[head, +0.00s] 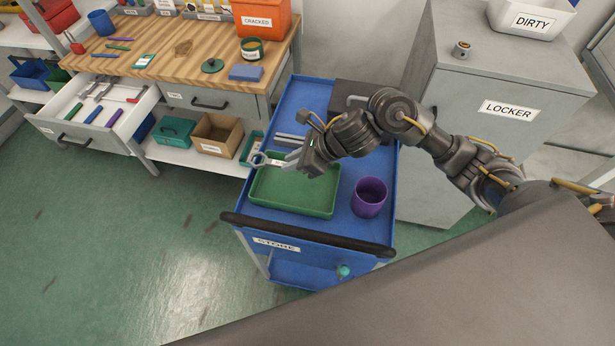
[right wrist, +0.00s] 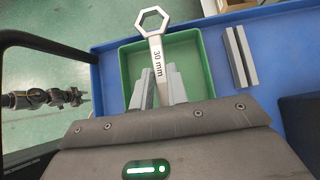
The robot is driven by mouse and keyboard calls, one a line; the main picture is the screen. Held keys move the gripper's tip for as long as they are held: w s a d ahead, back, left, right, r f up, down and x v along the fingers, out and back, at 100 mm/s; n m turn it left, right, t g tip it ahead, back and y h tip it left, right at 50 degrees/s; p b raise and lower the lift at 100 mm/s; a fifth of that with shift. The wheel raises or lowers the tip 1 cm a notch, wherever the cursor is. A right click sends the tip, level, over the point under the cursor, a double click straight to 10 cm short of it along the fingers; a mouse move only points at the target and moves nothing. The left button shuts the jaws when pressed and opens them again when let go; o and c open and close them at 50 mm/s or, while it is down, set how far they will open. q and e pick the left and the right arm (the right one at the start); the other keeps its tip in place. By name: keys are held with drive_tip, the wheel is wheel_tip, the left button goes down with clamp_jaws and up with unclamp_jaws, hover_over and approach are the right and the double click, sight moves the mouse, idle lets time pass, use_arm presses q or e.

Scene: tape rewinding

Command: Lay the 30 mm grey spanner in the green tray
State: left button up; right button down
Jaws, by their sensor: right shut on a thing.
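My right gripper (head: 299,161) is shut on the grey spanner (head: 266,159), above the far left part of the green tray (head: 290,207). In the right wrist view the spanner (right wrist: 157,55) reads "30 mm"; its ring end points away from my gripper (right wrist: 161,90), past the rim of the green tray (right wrist: 124,75). The tray lies on the blue cart (head: 335,220) and looks empty. I cannot tell how high the spanner is above the tray. My left gripper is not in the head view.
A purple cup (head: 369,197) stands right of the tray. Grey bars (head: 291,139) lie behind it, also seen in the right wrist view (right wrist: 240,57). The cart has a black handle (head: 305,237). An open drawer (head: 95,110) with tools is at the left; the locker (head: 490,105) is at the right.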

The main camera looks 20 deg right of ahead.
hover_over(298, 186)
drive_tip(key=s+d, duration=0.1)
drive_tip(key=d, duration=0.1)
wheel_tip(298, 186, down, 4)
drive_tip(key=shift+s+f, duration=0.15)
drive_tip(key=shift+f, duration=0.1)
wheel_tip(298, 186, down, 3)
drive_tip(key=shift+s+d+f+p, duration=0.1)
drive_tip(key=shift+d+f+p, duration=0.1)
drive_tip(key=shift+p, duration=0.4)
drive_tip(key=shift+f, duration=0.15)
drive_tip(key=c, duration=1.8)
unclamp_jaws()
drive_tip(key=shift+f+b, duration=0.1)
drive_tip(key=shift+b, duration=0.25)
drive_tip(key=o, duration=0.4)
drive_tip(key=shift+o, duration=0.2)
